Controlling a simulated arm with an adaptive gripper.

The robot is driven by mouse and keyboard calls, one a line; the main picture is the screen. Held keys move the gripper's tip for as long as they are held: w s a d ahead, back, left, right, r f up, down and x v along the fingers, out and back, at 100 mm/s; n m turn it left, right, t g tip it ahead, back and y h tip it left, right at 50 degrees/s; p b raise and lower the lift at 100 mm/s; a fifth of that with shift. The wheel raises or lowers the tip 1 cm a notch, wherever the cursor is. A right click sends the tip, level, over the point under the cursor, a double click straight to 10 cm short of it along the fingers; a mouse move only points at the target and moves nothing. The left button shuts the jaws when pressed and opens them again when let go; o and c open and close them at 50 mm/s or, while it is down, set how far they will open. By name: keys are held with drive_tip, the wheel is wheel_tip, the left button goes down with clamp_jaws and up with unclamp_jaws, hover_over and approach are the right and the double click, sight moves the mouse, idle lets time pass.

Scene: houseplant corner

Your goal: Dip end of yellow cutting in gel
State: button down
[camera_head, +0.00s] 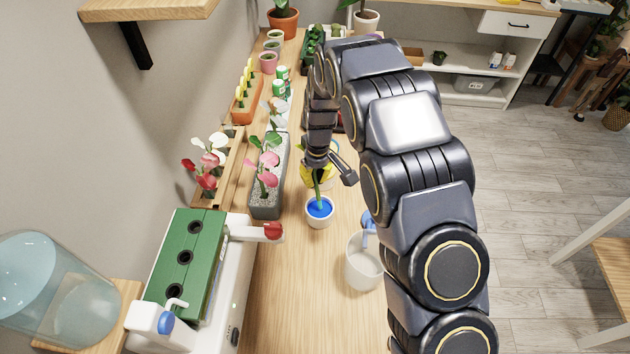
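A small white pot of blue gel (320,208) stands on the wooden bench, in the middle of the view. A green stem (318,190) rises from it, nearly upright, with its lower end at the gel. Yellow (306,172) shows beside my gripper, partly hidden, and I cannot tell whether it is all the cutting's top. My gripper (334,174) points down just above the pot, at the stem's upper part. One finger shows out to the right. I cannot tell whether the fingers close on the stem.
A grey trough (267,195) with pink and white flowers stands left of the pot. An orange trough (246,105) with yellow plants is farther back. A whitish bucket (363,270) stands at front right, a green block with holes (186,262) at front left. Bare bench (300,290) lies between.

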sight(314, 170)
drive_tip(key=shift+r, duration=2.5)
